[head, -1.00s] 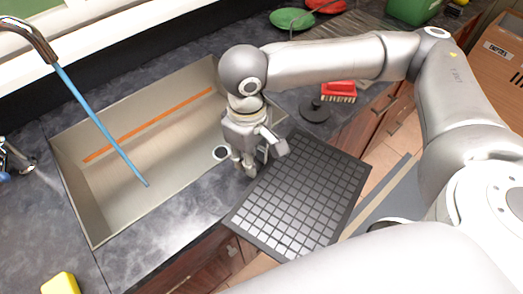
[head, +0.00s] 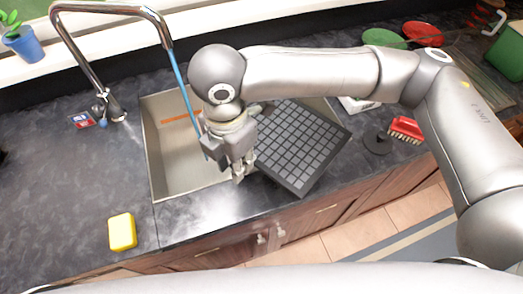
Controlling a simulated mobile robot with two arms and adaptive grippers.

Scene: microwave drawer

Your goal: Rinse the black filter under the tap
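The black filter (head: 300,143) is a flat dark panel with a grid of grey squares. It is tilted over the right part of the metal sink (head: 172,187) and the counter's front edge. My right gripper (head: 240,178) is at the filter's left edge and appears shut on it; the contact is partly hidden by the gripper. The chrome tap (head: 98,75) arches over the sink from the back left. A straight blue stream (head: 182,82) runs from its spout and passes behind my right gripper, left of the filter. My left gripper is not in view.
A yellow sponge (head: 122,232) lies on the counter at the front left. A red brush (head: 405,129) and a black round stopper (head: 377,142) lie right of the sink. Green (head: 384,39) and red (head: 419,33) dishes stand behind. The left counter is mostly clear.

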